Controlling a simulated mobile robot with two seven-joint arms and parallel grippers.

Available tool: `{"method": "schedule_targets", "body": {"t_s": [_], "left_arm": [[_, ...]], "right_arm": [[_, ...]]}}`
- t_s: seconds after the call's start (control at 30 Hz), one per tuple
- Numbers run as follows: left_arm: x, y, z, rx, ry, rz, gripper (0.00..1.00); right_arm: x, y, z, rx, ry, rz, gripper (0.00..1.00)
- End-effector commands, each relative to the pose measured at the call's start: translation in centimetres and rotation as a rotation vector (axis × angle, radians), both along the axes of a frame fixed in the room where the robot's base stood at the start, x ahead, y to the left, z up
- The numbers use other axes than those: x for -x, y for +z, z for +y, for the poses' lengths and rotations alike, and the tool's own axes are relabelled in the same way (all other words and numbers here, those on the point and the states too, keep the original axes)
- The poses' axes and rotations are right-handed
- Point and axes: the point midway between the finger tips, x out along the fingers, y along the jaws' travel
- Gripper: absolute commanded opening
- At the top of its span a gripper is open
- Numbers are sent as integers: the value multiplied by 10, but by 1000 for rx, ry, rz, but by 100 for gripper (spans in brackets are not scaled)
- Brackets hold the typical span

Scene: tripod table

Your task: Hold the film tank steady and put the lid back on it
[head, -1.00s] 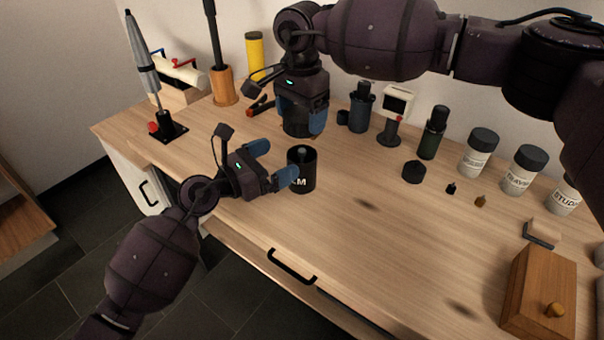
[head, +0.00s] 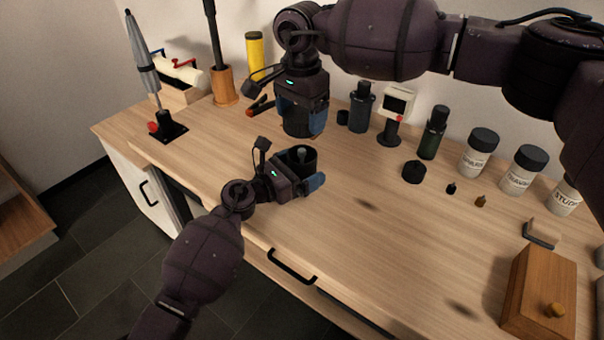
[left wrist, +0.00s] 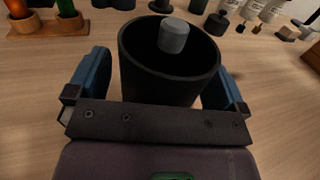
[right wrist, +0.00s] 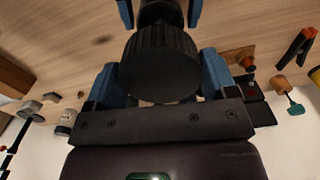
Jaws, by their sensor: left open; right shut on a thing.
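The film tank (head: 303,158) is an open black cylinder standing upright on the bench, with a grey centre column showing inside it in the left wrist view (left wrist: 126,62). My left gripper (left wrist: 162,75) is open, with one blue finger on each side of the tank; contact cannot be made out. My right gripper (head: 301,122) is shut on the black ribbed lid (right wrist: 160,65) and holds it above the bench, beyond the tank in the head view. The lid (head: 296,128) is apart from the tank. The tank's lower part is mostly hidden by my left gripper.
Behind stand dark bottles (head: 433,132), a white timer (head: 397,101) and several white jars (head: 478,153). A black cap (head: 414,171) and small stoppers lie right of the tank. A wooden box (head: 538,290) sits front right. The bench middle is clear.

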Motion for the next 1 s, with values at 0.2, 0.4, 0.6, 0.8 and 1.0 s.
{"method": "schedule_targets", "body": {"t_s": [0.2,0.4,0.6,0.8,1.0], "left_arm": [[-2,0,-3,0,0,0,98],[-2,0,-3,0,0,0,91],[-2,0,-2,1,0,1,60],[-2,0,-2,1,-1,1,30],[-1,0,-2,1,-1,1,26]], "right_arm": [[0,0,0,0,0,0,56],[0,0,0,0,0,0,56],[0,0,0,0,0,0,56],[0,0,0,0,0,0,56],[0,-6,0,1,0,1,56]]}}
